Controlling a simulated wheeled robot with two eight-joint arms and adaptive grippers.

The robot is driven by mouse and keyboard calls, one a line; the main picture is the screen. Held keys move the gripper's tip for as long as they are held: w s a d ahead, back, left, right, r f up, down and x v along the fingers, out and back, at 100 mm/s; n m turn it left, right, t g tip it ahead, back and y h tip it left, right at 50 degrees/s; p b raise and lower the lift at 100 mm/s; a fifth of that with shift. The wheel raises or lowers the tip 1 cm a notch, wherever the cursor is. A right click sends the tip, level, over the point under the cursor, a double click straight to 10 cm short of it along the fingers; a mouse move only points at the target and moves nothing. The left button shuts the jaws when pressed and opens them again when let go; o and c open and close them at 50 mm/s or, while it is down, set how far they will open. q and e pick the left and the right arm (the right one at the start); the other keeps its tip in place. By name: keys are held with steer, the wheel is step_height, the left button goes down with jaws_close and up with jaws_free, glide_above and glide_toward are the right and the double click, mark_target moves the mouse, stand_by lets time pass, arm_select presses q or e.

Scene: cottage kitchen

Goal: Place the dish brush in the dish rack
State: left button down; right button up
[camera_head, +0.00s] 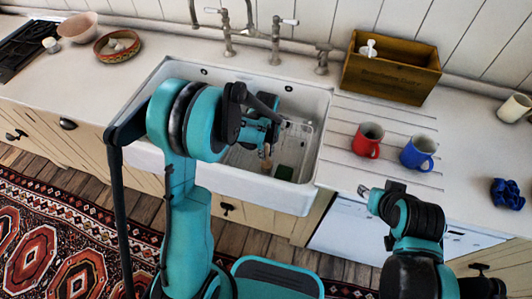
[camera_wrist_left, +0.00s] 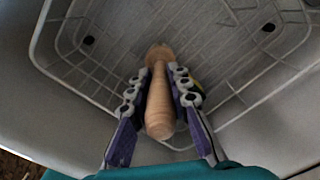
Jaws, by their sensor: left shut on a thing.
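The dish brush shows as a pale wooden handle (camera_wrist_left: 160,108) in the left wrist view, and its end also shows in the head view (camera_head: 266,164). My left gripper (camera_wrist_left: 160,85) is shut on the handle, with a finger on each side; it also shows in the head view (camera_head: 268,148), inside the sink. The brush's bristles cannot be made out. The white wire dish rack (camera_head: 299,131) is in the sink, and its wires (camera_wrist_left: 88,66) spread beneath the brush and gripper. Whether the brush touches the rack is unclear. My right gripper (camera_head: 378,192) is over the counter's front edge; its opening is unclear.
The white sink (camera_head: 318,110) has raised walls around the rack. A green block (camera_head: 284,172) lies low in the sink. A red mug (camera_head: 367,140) and a blue mug (camera_head: 419,152) stand on the drainboard, before a wooden box (camera_head: 390,72). Taps (camera_head: 276,40) rise behind.

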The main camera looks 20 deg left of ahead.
arm_select(q)
steer(key=shift+f, duration=0.2)
steer(key=c, duration=1.4)
jaws_free()
steer(key=shift+r, duration=0.1)
